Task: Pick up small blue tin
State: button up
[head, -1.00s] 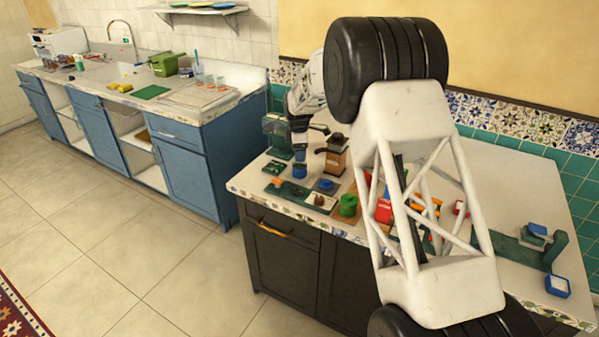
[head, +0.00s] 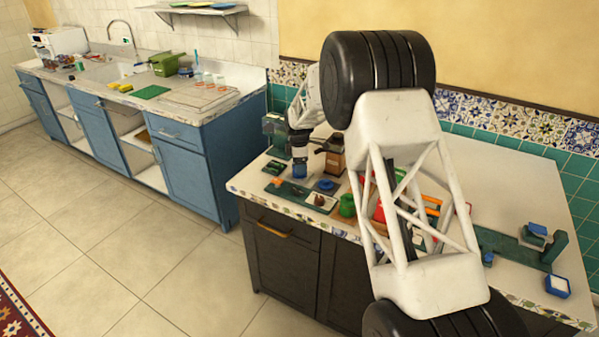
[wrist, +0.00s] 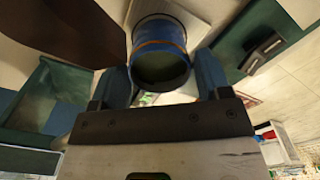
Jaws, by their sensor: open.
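The small blue tin (head: 299,171) stands on the near counter, toward its left end. In the wrist view the tin (wrist: 146,31) is a blue cylinder with a thin orange-brown band and a dark, round end facing me. My gripper (wrist: 159,76) is open, with one blue finger on each side of the tin's near end. I cannot tell whether either finger touches it. In the head view my gripper (head: 299,157) is directly over the tin and hides its top.
A brown wooden grinder (head: 334,160) stands close to the right of the tin. A dark green box-like object (head: 276,134) is behind to the left. A green pot (head: 347,205) and a small dish (head: 319,201) are in front. My arm covers the counter's middle.

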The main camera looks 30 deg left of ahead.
jog(key=shift+f, duration=0.4)
jog(key=c, duration=0.8)
jog(key=shift+r, duration=0.15)
jog(key=shift+r, duration=1.45)
jog(key=shift+s+d+r, duration=0.15)
jog(key=shift+s+r, duration=0.05)
jog(key=s+d, duration=0.3)
jog(key=s, duration=0.1)
jog(key=s+d+r, duration=0.1)
jog(key=s+d, duration=0.2)
jog(key=s, duration=0.1)
jog(key=s+d, duration=0.4)
jog(key=shift+r, duration=0.15)
